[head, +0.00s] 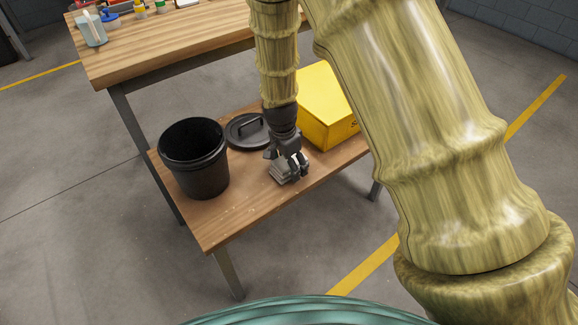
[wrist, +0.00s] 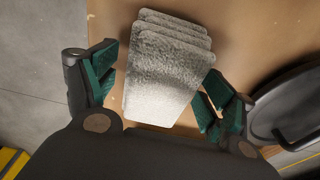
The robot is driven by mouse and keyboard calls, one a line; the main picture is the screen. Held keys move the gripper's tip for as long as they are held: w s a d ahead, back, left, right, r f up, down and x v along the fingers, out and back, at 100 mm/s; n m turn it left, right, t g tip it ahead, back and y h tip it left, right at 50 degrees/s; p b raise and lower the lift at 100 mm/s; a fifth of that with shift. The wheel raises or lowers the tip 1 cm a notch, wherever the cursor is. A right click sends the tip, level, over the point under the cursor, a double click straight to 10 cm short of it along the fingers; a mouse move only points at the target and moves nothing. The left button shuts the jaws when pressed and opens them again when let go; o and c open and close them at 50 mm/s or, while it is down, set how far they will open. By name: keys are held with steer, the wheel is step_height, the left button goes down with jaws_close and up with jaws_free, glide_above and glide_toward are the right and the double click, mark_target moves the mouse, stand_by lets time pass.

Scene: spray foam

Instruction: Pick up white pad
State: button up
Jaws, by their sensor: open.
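A small stack of white-grey pads (wrist: 165,75) lies on the lower wooden shelf. The stack has several layers, slightly fanned, with the top one speckled grey. In the head view the stack (head: 288,173) is partly hidden by my gripper (head: 289,166), which points down right over it. In the wrist view my gripper (wrist: 158,95) is open, with one green-padded finger to the left of the stack and one to the right. The near end of the stack reaches down between the fingers. I cannot tell whether either finger touches it.
A black bucket (head: 195,165) stands on the shelf (head: 235,210) to the left. A black lid (head: 246,131) lies behind my gripper, and a yellow box (head: 325,105) stands to the right. The upper workbench (head: 170,50) overhangs at the back.

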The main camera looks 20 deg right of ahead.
steer(key=c, duration=1.1)
steer(key=shift+r, duration=0.25)
step_height(320, 180, up, 3)
steer(key=shift+p, duration=0.45)
steer(key=s+a, duration=0.2)
steer(key=s, duration=0.5)
steer(key=s+a+r+p, duration=0.1)
steer(key=s+a, duration=0.1)
steer(key=s, duration=0.6)
steer(key=shift+s+r, duration=0.25)
steer(key=shift+r, duration=0.05)
